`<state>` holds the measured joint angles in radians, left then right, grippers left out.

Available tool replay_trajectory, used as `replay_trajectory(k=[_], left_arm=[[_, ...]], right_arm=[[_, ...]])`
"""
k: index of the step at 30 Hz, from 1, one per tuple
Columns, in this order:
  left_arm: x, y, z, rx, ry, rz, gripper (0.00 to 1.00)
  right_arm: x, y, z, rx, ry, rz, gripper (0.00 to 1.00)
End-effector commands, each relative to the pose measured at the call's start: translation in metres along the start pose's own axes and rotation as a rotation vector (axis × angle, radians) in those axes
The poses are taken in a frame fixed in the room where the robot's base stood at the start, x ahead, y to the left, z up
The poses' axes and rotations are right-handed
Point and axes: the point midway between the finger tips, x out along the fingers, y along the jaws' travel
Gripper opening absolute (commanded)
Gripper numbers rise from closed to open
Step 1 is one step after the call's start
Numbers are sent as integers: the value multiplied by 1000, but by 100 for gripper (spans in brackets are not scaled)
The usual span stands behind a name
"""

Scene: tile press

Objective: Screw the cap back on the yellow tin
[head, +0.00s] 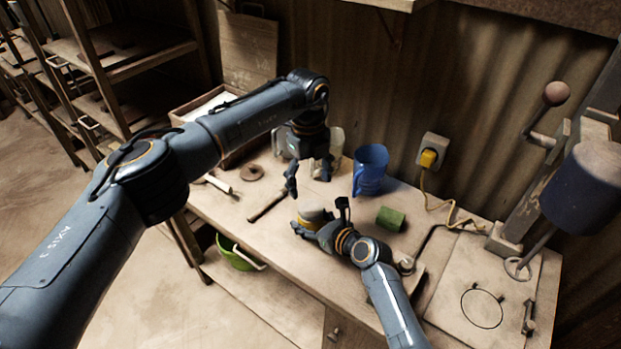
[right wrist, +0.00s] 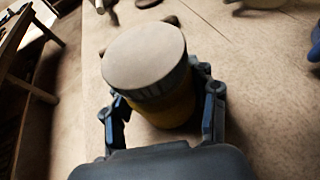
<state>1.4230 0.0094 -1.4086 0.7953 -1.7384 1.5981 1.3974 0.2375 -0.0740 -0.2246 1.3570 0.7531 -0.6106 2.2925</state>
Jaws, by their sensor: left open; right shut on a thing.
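The yellow tin (head: 308,224) stands over the bench, and it shows in the right wrist view (right wrist: 170,110) with its yellow side partly hidden by the fingers. A pale grey cap (right wrist: 145,55) with a dark ribbed rim sits on top of the tin; I cannot tell how tightly. My right gripper (right wrist: 165,112) is shut around the tin's side, below the cap. My left gripper (head: 308,182) is open and empty, pointing down above and behind the tin, apart from the cap.
A blue jug (head: 370,170) and a green cylinder (head: 390,219) stand right of the tin. A press (head: 545,180) with a lever is at the right. A yellow plug (head: 428,158) trails a cable across the bench.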

Motion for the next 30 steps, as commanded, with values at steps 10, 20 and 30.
replay_trajectory(k=[10, 20, 30], left_arm=[[-5, 1, -2, -564, -40, -17, 76], [-6, 1, -2, -715, -48, -25, 76], [-1, 1, -2, -713, -48, -24, 76]], right_arm=[[0, 0, 0, 0, 0, -1, 0], [0, 0, 0, 0, 0, -1, 0], [0, 0, 0, 0, 0, 0, 0]])
